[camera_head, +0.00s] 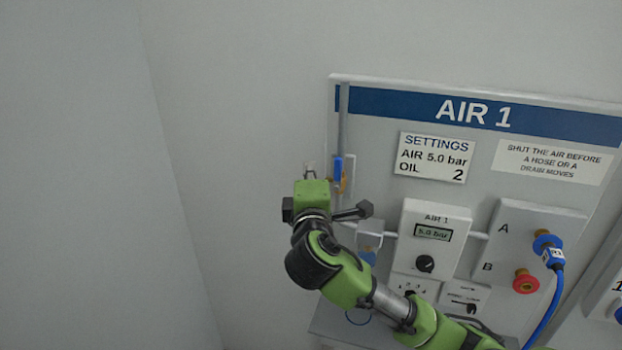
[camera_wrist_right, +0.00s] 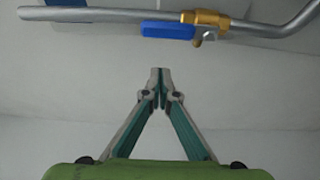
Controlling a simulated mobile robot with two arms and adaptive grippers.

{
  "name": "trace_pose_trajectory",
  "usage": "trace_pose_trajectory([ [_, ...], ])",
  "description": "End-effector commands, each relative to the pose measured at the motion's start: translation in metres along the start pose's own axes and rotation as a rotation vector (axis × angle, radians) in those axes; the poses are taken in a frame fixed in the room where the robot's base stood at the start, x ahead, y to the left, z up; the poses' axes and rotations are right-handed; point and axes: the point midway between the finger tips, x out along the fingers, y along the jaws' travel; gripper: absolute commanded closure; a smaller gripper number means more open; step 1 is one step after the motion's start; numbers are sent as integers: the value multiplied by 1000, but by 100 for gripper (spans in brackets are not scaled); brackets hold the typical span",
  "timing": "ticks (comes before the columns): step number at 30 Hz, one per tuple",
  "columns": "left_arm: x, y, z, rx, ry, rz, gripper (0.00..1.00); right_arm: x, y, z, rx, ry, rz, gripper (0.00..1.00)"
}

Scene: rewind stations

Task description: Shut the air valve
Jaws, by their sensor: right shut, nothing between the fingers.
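The air valve has a brass body (camera_wrist_right: 207,20) on a grey metal pipe (camera_wrist_right: 90,15), with a blue lever (camera_wrist_right: 168,30) lying along the pipe in the right wrist view. In the head view the blue lever (camera_head: 338,168) shows at the left edge of the AIR 1 panel, on the upright pipe (camera_head: 343,120). My right gripper (camera_head: 309,168) is just left of the lever in the head view. In the right wrist view my right gripper (camera_wrist_right: 160,72) has its fingertips together and empty, apart from the lever. My left gripper is not in view.
The AIR 1 panel (camera_head: 390,98) carries a gauge box (camera_head: 436,217) reading 5.0 bar. A plate (camera_head: 515,235) with ports A and B has a blue hose (camera_head: 545,315) at A and a red fitting (camera_head: 525,282) at B. Bare wall lies to the left.

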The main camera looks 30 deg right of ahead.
Motion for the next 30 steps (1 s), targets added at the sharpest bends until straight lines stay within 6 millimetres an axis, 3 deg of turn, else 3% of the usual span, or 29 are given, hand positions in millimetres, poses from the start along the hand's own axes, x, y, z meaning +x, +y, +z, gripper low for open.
trace_pose_trajectory([
  [2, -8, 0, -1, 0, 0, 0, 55, 12, 2, 4, -4, -3, -2, 100],
  [6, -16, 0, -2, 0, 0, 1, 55, 2, 1, 25, -6, -1, -1, 100],
  [12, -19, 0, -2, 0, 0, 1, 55, -3, 0, 37, -2, 1, -1, 100],
  [30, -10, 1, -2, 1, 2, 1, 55, 2, -3, 35, 32, 0, 10, 100],
])
